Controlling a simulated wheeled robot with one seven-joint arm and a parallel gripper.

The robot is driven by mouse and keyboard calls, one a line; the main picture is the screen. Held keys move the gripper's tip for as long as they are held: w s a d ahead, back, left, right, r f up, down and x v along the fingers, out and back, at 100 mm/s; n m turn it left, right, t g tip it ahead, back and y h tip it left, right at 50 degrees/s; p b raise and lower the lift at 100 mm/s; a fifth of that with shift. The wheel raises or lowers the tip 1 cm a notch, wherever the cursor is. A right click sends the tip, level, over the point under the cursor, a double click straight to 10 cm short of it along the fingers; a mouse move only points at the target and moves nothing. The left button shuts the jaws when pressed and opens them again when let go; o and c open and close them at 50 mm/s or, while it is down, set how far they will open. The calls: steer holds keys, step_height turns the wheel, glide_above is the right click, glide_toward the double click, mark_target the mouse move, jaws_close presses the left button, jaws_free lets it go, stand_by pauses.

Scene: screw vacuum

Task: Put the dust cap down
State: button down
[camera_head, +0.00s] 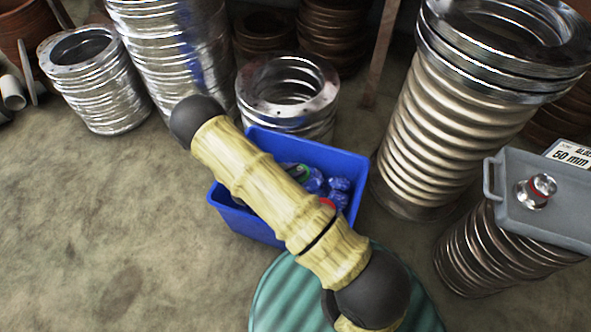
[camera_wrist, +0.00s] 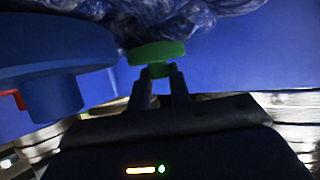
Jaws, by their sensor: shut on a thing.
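A green dust cap (camera_wrist: 156,50) with a round top and a short stem sits between the fingertips of my gripper (camera_wrist: 159,74) in the wrist view. My gripper is shut on the stem. A blue bin (camera_head: 350,170) stands on the floor in the head view; blue walls and crumpled clear-blue plastic (camera_wrist: 180,14) surround the cap in the wrist view. My arm crosses in front of the bin and hides my gripper there. I cannot tell whether the cap touches the plastic.
A large blue cap (camera_wrist: 52,85) with a red part is close left of my gripper. Metal bellows (camera_head: 285,85) stand behind the bin, a tall one (camera_head: 450,120) to its right. A grey case (camera_head: 545,210) is at right. Floor at left is clear.

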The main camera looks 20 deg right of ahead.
steer(key=shift+f, duration=0.4)
steer(key=shift+f, duration=0.15)
steer(key=c, duration=1.3)
jaws_free()
steer(key=shift+f, duration=0.1)
steer(key=shift+r, duration=0.3)
steer(key=p+v, duration=0.2)
steer(key=v, duration=0.2)
steer(key=p+v, duration=0.2)
steer(key=v, duration=0.2)
steer(key=shift+w+d+r+p, duration=0.1)
steer(key=shift+w+r+p, duration=0.05)
steer(key=shift+r+p, duration=0.2)
steer(key=shift+d, duration=0.15)
